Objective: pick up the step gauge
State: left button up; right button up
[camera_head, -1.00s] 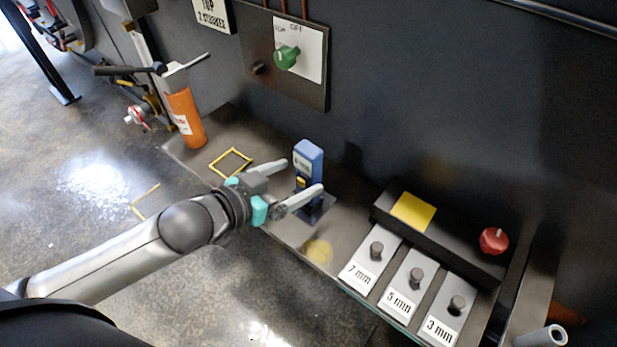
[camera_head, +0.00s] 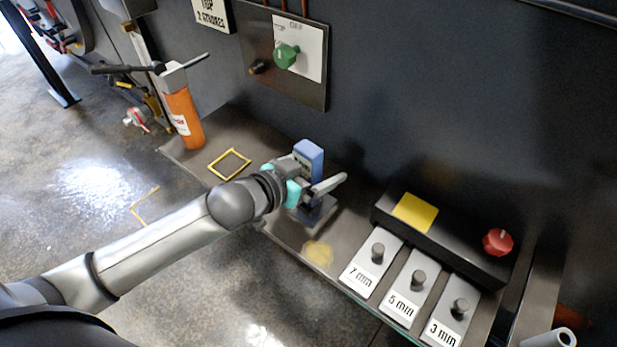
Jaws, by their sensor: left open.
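The blue upright block (camera_head: 309,151), likely the step gauge, stands on a dark grey base on the metal bench. Its top shows above my left gripper, and its middle is hidden behind the gripper. My left gripper (camera_head: 323,172) is open at the block's height. Its near finger extends along the front right side of the block. The far finger is mostly hidden, so I cannot tell whether either finger touches the block. My right gripper is not in view.
Plates marked 7, 5 and 3 mm (camera_head: 372,263) lie to the right, before a black box (camera_head: 450,240) with a yellow patch and red knob. An orange cylinder (camera_head: 184,118) stands at left. A yellow square outline (camera_head: 230,164) marks bare bench.

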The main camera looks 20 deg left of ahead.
pick_arm(q)
grip_shut()
dwell(0.8)
